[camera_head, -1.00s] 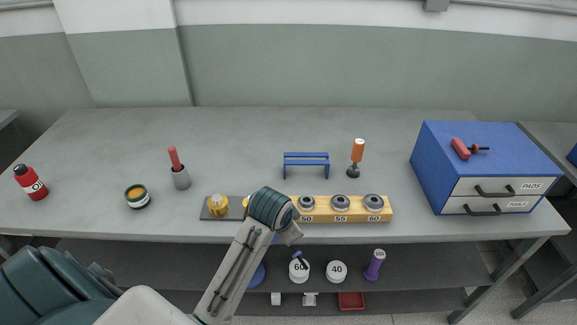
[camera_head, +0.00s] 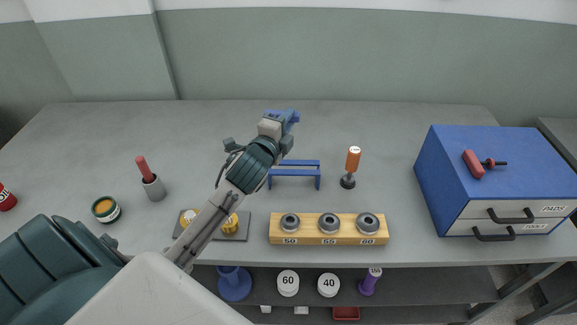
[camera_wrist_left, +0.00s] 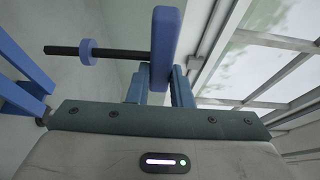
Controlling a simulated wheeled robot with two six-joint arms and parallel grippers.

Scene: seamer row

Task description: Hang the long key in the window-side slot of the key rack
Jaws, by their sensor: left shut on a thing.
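My left gripper (camera_head: 287,122) is shut on the long key (camera_head: 283,113), held above the bench behind the blue key rack. In the left wrist view, the long key (camera_wrist_left: 164,48) has a flat blue handle standing between the fingers. Its black rod points left and carries a blue collar. The key rack (camera_head: 294,172), a low blue frame with two rails, stands on the bench in front of the key, apart from it. Part of the rack (camera_wrist_left: 22,92) shows at left in the wrist view. Its slots cannot be made out. My right gripper is out of view.
A wooden block (camera_head: 309,239) with several metal rings lies at the bench front. An orange-handled tool (camera_head: 352,165) stands right of the rack. A blue drawer cabinet (camera_head: 505,165) with a red-handled key (camera_head: 473,164) on top is farther right. A window (camera_wrist_left: 260,50) shows in the wrist view.

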